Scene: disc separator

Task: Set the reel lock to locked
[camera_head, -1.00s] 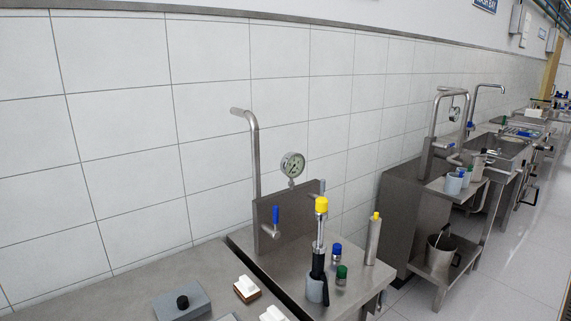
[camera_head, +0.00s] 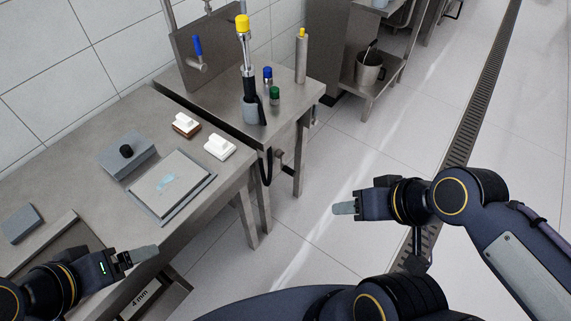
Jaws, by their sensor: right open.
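I cannot tell for sure which part is the reel lock. A small metal fitting (camera_head: 287,160) juts from the side of the steel wash table (camera_head: 205,95), beside a black hanging hose loop (camera_head: 265,168). A blue-handled lever (camera_head: 197,46) stands on the panel at the table's back. My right gripper (camera_head: 343,208) is open and empty over the floor, right of the table and apart from it. My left gripper (camera_head: 146,254) is at the lower left near the bench's front edge, and its jaw opening is not clear from this angle.
Floor at right is clear.

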